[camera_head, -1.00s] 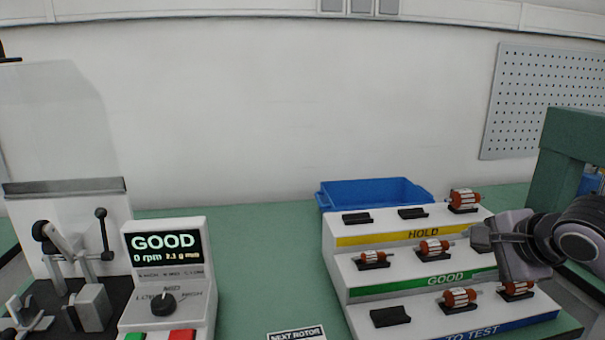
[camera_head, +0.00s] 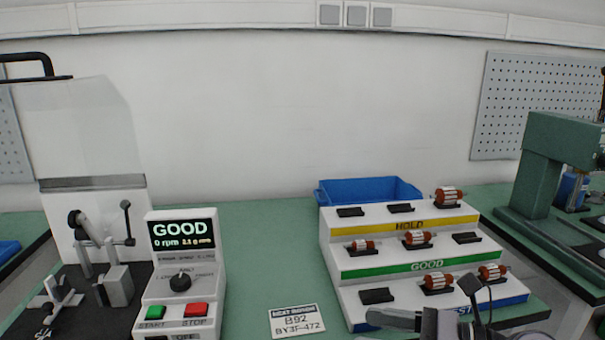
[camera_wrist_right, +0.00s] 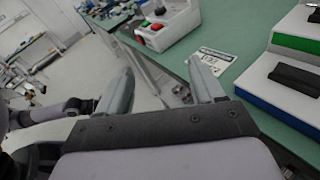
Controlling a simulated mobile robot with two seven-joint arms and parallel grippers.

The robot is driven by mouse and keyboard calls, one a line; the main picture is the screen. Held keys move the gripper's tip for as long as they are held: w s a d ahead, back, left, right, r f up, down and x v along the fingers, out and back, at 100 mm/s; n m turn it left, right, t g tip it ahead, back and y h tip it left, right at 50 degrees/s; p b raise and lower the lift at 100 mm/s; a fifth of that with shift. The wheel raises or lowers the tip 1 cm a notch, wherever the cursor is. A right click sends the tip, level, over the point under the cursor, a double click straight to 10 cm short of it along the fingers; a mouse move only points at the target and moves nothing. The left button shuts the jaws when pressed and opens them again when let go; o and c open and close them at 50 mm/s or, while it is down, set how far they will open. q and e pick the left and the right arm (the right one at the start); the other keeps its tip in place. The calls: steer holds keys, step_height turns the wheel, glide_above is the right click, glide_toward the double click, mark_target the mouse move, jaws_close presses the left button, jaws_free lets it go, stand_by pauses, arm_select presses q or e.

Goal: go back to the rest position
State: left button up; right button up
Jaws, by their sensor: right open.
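My right gripper (camera_head: 432,318) is low at the bottom edge of the head view, in front of the stepped rack (camera_head: 337,262). The wrist view shows its two fingers (camera_wrist_right: 160,88) apart with nothing between them, near the table's front edge. My left gripper is in neither view. On the rack, the HOLD step has one red-and-white rotor (camera_head: 447,195) at the right. The GOOD step has a rotor at left (camera_head: 363,245) and one in the middle (camera_head: 418,238), with an empty right cradle (camera_head: 466,238). The bottom step has two rotors (camera_head: 437,282) (camera_head: 492,272) and an empty left cradle (camera_head: 377,296).
The tester (camera_head: 181,268) reads GOOD, 0 rpm. A clamp fixture (camera_head: 110,270) stands left of it. A label card (camera_head: 297,321) lies between tester and rack. A blue bin (camera_head: 368,189) sits behind the rack. A green press (camera_head: 540,160) stands right. Floor shows beyond the table edge.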

steer(key=s+d+f+m+t+h+p, duration=0.1)
steer(key=d+f+m+t+h, duration=0.3)
steer(key=m, duration=1.2)
steer(key=s+d+f+m+t+h+p, duration=0.1)
steer(key=d+f+m+t+h+p, duration=0.35)
steer(key=m, duration=1.05)
steer(key=s+f+m+g+h+b, duration=0.1)
steer(key=s+f+m+g+h, duration=0.3)
steer(key=s+f+m, duration=0.9)
step_height(320, 180, down, 3)
steer(key=shift+d+f+m+b, duration=0.1)
steer(key=shift+d+m+b, duration=0.2)
steer(key=shift+d+m, duration=0.15)
steer(key=shift+g, duration=0.25)
steer(key=c, duration=0.4)
steer(key=shift+a, duration=0.1)
steer(key=shift+c, duration=0.3)
